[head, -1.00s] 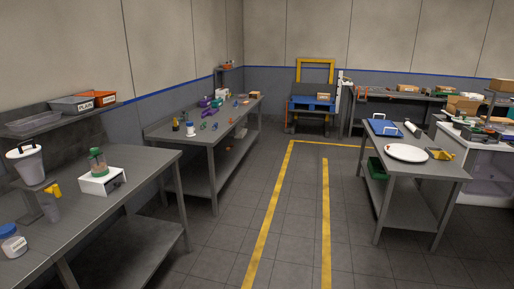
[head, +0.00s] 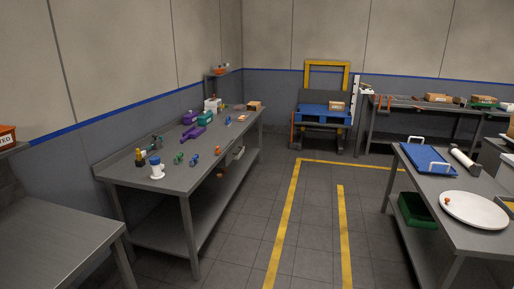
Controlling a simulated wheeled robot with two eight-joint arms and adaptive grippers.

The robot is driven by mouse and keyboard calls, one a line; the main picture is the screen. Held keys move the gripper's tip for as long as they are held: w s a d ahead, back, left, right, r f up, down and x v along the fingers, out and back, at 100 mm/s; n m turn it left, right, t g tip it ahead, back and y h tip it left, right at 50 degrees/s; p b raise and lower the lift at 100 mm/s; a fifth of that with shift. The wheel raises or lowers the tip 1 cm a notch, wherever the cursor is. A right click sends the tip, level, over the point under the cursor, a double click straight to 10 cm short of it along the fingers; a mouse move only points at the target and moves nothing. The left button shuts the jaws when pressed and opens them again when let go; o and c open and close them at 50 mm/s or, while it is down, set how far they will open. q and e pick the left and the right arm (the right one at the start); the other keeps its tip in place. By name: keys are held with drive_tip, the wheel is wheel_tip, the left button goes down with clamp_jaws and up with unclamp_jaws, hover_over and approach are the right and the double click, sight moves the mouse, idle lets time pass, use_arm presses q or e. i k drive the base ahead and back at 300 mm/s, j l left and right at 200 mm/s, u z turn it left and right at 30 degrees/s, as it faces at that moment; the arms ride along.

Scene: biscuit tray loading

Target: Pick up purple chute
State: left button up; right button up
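A purple object with a long, chute-like shape (head: 193,133) lies on the metal table (head: 185,177) along the left wall, around the middle of its top. Behind it on the same table stands a purple box-like thing (head: 190,117) with a teal one (head: 205,118) beside it. Which purple thing is the chute is hard to tell for sure at this size. Neither of my grippers shows in the head view.
Small blue, green and orange parts and a white-and-blue container (head: 157,168) share that table. A bare bench (head: 50,235) is at the near left. A right-hand table holds a blue tray (head: 426,160) and white disc (head: 473,212). The floor between (head: 310,215) is clear.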

sight(194, 133)
drive_tip(key=i, duration=2.45)
